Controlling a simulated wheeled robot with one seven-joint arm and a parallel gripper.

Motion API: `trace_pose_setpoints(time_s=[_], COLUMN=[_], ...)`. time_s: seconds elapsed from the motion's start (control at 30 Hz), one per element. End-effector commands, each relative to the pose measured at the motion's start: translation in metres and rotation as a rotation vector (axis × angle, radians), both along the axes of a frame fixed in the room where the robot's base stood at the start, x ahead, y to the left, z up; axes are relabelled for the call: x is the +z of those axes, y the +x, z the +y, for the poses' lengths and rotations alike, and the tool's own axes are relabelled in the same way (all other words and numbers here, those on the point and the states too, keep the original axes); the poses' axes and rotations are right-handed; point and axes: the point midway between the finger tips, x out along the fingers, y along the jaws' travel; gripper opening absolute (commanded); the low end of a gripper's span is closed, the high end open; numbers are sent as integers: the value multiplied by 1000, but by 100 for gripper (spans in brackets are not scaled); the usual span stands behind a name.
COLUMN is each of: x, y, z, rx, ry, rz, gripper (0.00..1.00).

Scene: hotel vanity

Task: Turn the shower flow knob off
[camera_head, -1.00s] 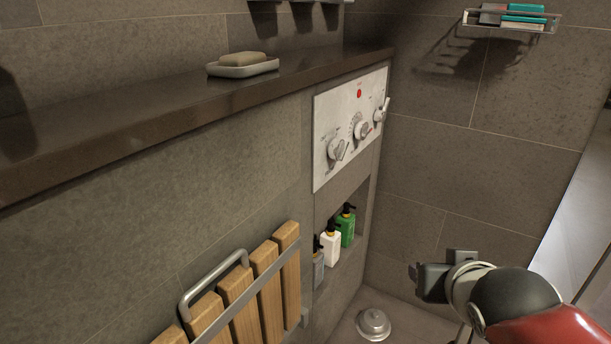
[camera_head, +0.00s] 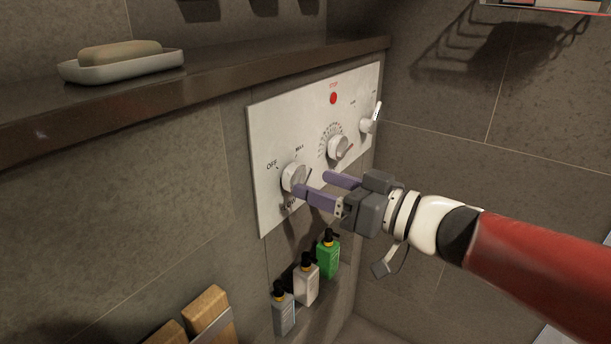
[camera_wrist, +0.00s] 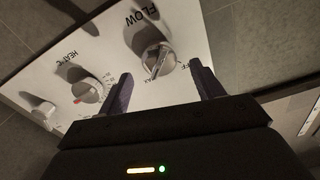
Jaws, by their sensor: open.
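The flow knob (camera_head: 292,178) is a round silver-white knob at the left end of the white control panel (camera_head: 268,125). OFF and MAX labels stand above it in the head view. My gripper (camera_head: 314,183) is open in front of the panel, its purple fingers pointing at it. One fingertip overlaps the flow knob's lower right edge in the head view; I cannot tell whether they touch. In the wrist view the flow knob (camera_wrist: 150,52), labelled FLOW, lies ahead, beyond and between the open fingers (camera_wrist: 163,86). Its exact setting is hard to read.
The heat knob (camera_head: 339,147) and a third, lever-like knob (camera_head: 369,122) sit further right on the panel. A dark ledge (camera_head: 215,88) holding a soap dish (camera_head: 122,67) runs above. A wooden slatted seat (camera_head: 208,312) is lower left.

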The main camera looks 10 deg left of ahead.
Motion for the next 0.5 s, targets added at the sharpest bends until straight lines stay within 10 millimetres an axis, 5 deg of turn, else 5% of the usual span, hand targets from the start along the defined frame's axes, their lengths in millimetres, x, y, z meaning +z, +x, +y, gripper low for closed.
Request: trace_pose_setpoints(time_s=[0.2,0.5], x=[0,0], y=[11,15], z=[28,36], rx=[1,-1], ry=[0,0], rz=[-1,-1], gripper=[66,66])
